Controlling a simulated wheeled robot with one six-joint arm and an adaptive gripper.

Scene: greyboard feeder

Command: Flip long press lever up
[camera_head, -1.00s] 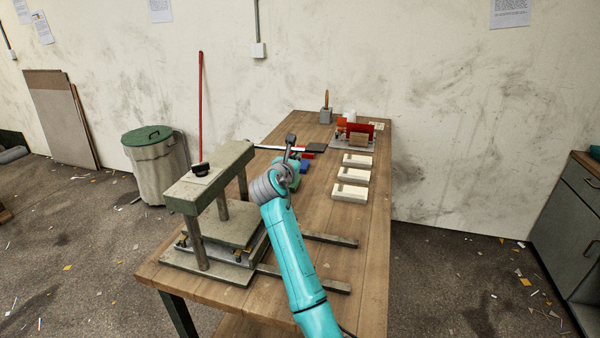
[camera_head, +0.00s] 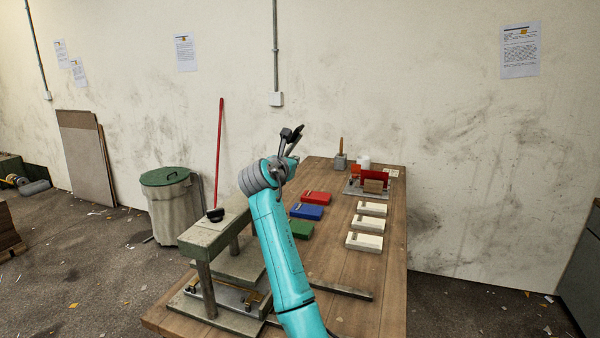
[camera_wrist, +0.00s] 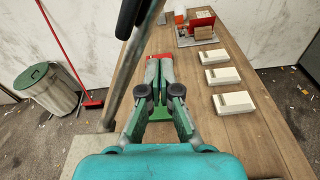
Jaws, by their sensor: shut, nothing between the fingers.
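The press (camera_head: 217,236) stands at the near left end of the wooden table, a worn grey-green frame with a black knob on top. Its long lever, a grey rod with a black grip (camera_head: 298,131), is raised at a slant. In the wrist view the lever (camera_wrist: 126,75) crosses close to the camera, from lower left to top centre, left of my gripper. My gripper (camera_wrist: 159,62) is shut and empty, apart from the rod as far as I can tell. In the head view my gripper (camera_head: 286,135) is up beside the grip; my arm hides the lever's lower part.
Red (camera_head: 317,197), blue (camera_head: 306,212) and green (camera_head: 301,229) boxes lie beyond the arm. Three white boxes (camera_head: 368,225) line the table's right side. A red-and-grey fixture (camera_head: 374,180) is at the far end. A bin (camera_head: 172,205) and red broom (camera_head: 219,150) stand left.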

